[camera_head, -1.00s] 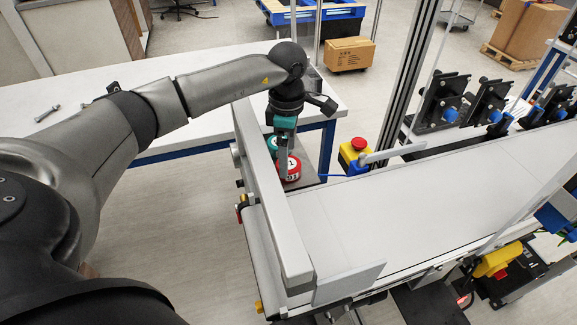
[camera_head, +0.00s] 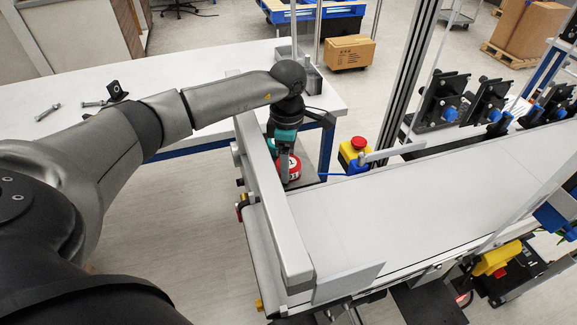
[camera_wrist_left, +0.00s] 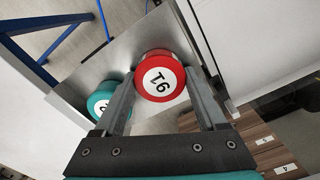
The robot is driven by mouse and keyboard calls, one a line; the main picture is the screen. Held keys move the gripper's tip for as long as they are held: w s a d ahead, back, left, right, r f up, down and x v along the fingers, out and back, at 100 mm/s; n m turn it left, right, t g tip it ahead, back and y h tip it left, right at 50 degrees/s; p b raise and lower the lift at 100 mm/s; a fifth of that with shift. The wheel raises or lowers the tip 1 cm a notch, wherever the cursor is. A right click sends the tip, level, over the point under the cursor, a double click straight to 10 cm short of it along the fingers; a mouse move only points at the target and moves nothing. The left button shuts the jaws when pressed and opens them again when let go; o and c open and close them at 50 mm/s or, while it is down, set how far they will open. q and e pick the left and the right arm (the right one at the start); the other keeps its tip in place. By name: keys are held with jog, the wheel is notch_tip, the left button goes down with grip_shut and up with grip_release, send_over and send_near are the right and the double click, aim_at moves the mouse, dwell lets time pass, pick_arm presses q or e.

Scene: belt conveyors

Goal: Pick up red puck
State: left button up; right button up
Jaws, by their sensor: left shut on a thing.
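The red puck (camera_wrist_left: 158,78) has a white top with the number 91 and sits on a metal plate in the left wrist view. It also shows in the head view (camera_head: 293,168), partly hidden by my gripper. My left gripper (camera_head: 286,172) points down at it, with one finger on each side, shut on the puck. The fingers also flank it in the left wrist view (camera_wrist_left: 160,84). A teal puck (camera_wrist_left: 105,100) stands to the left of the red one, partly hidden behind a finger. My right gripper is not in view.
A long white conveyor belt (camera_head: 400,215) with a raised grey side rail (camera_head: 272,200) runs right of the gripper. A red and yellow stop button (camera_head: 356,148) stands close by. A white table (camera_head: 215,68) lies behind my arm.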

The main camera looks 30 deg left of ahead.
pick_arm(q)
jog(key=c, duration=0.4)
jog(key=shift+r, duration=0.1)
